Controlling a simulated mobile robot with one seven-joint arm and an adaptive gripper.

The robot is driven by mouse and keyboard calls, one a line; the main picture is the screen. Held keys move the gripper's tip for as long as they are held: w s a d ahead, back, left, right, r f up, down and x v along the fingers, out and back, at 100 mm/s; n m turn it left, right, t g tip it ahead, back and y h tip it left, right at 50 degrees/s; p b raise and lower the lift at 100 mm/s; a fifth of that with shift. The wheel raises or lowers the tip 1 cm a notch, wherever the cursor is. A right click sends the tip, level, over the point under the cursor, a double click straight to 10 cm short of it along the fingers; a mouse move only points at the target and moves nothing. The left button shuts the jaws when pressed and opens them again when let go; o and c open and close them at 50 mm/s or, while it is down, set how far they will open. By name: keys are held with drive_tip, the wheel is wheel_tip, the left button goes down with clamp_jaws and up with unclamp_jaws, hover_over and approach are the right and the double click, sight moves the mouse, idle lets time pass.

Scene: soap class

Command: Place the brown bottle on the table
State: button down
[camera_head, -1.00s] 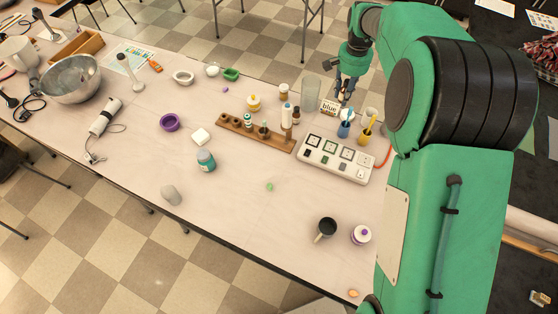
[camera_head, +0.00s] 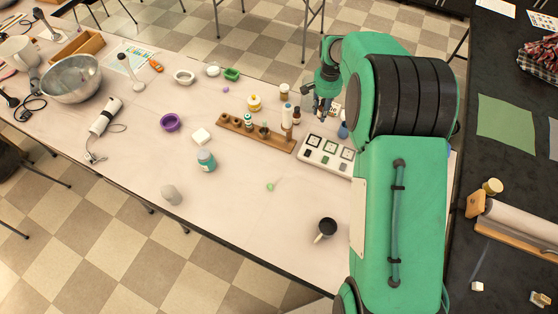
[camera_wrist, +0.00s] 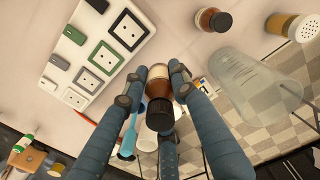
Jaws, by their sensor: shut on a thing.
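A brown bottle (camera_wrist: 158,84) with a black cap and a pale label is held between the blue-grey fingers of my gripper (camera_wrist: 158,90) in the wrist view. The fingers are closed around its sides, with the cap towards the camera. In the head view my gripper (camera_head: 322,106) is over the far right part of the table (camera_head: 130,180), near the white board with squares; the held bottle is hard to make out there. I cannot tell the gap between bottle and table. Another brown bottle (camera_head: 297,117) stands beside the wooden rack, and a brown bottle also shows in the wrist view (camera_wrist: 212,20).
The white board (camera_head: 320,166) lies just in front of my gripper. A wooden rack (camera_head: 270,141) with small bottles is to its left. A clear glass (camera_wrist: 255,82) and a shaker jar (camera_wrist: 291,27) are nearby. The front middle is mostly clear.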

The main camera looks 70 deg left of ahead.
idle(0.3)
drive_tip(key=b, duration=0.1)
hover_over(318, 132)
drive_tip(key=shift+f, duration=3.1)
drive_tip(key=shift+f+b, duration=0.65)
drive_tip(key=shift+f, duration=1.25)
drive_tip(key=shift+f, duration=0.1)
drive_tip(key=c, duration=1.7)
unclamp_jaws()
drive_tip(key=shift+o, duration=0.2)
wheel_tip(318, 132, up, 12)
drive_tip(key=p, duration=0.2)
drive_tip(key=shift+p, duration=0.4)
